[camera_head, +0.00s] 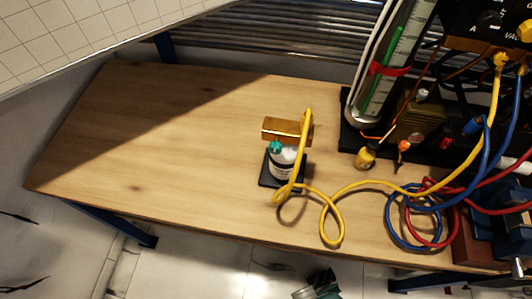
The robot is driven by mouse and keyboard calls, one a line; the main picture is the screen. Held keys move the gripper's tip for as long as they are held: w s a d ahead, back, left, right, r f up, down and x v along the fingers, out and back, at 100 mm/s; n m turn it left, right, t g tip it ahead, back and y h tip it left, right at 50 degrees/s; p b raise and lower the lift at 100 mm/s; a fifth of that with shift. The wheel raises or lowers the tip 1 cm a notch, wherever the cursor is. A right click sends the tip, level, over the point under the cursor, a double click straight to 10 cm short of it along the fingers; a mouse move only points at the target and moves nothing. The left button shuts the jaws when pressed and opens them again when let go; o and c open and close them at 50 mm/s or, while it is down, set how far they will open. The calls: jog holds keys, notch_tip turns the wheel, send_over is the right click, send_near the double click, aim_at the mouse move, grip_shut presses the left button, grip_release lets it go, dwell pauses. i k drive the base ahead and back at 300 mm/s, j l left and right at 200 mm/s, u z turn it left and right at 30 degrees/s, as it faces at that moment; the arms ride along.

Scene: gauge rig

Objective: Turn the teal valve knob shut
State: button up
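The small teal valve knob (275,147) is on the left side of a white bottle-like canister (284,165) with a dark printed label. The canister stands on a black square base (268,181) near the middle of the wooden table. A brass block (284,130) sits just behind and above the knob. The yellow hose (302,145) passes over the right side of the canister. A dark and grey-green part (318,286), cut off by the bottom edge, may be my gripper, below the table's front edge and well apart from the knob. Its fingers cannot be made out.
The wooden table (150,140) is clear left of the canister. Yellow, blue and red hoses (410,215) coil to the right. Metal slats (270,45) lie behind the table.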

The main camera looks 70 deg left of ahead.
aim_at(275, 147)
jog(key=j+u, duration=0.15)
jog(key=u, duration=2.3)
